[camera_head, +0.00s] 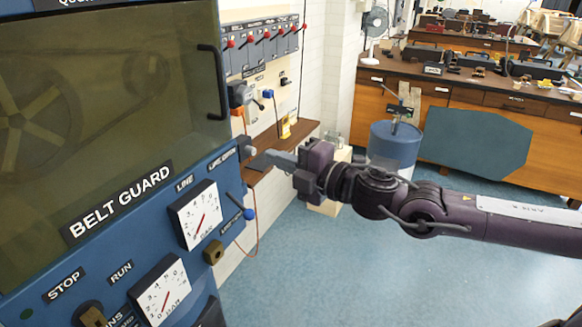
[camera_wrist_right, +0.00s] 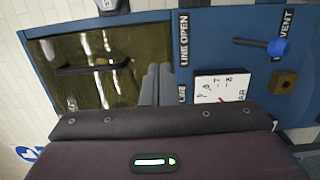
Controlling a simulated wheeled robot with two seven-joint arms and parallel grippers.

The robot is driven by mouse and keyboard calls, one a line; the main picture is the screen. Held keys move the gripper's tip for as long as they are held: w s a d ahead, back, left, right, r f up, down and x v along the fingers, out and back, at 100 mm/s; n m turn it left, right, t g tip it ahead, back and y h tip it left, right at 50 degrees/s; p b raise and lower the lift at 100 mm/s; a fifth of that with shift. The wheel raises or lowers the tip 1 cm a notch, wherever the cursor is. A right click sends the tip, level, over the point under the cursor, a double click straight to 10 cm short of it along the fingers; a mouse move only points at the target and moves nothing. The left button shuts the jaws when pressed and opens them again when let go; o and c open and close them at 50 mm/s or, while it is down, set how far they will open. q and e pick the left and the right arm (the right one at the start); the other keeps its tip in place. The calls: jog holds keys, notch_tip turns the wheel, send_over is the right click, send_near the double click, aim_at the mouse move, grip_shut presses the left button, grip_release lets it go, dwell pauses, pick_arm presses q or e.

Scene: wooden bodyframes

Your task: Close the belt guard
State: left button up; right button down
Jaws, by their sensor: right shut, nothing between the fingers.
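The belt guard (camera_head: 95,90) is a tinted, see-through panel on the blue machine at the left of the head view, with wheels and a belt showing behind it. Its black bar handle (camera_head: 215,82) stands at its right edge. The label BELT GUARD is below it. The wrist view shows the guard (camera_wrist_right: 110,45) and its handle (camera_wrist_right: 93,67) too. I cannot tell whether the panel sits fully flush. My right gripper (camera_head: 259,160) is shut and empty, right of and below the handle, apart from it. Its fingers (camera_wrist_right: 156,84) overlap the guard's edge in the wrist view. My left gripper is not in view.
Below the guard are dial gauges (camera_head: 201,213), a blue-knobbed lever (camera_head: 248,213) and a brass-coloured block (camera_head: 213,252). A wall panel with red-knobbed switches (camera_head: 262,45) and a wooden shelf (camera_head: 285,142) stand behind. A blue drum (camera_head: 394,148) stands farther back. The floor at right is clear.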

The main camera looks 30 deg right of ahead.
pick_arm(q)
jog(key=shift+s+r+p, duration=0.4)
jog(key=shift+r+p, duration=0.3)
jog(key=shift+p, duration=0.2)
pick_arm(e)
jog(key=shift+v, duration=1.2)
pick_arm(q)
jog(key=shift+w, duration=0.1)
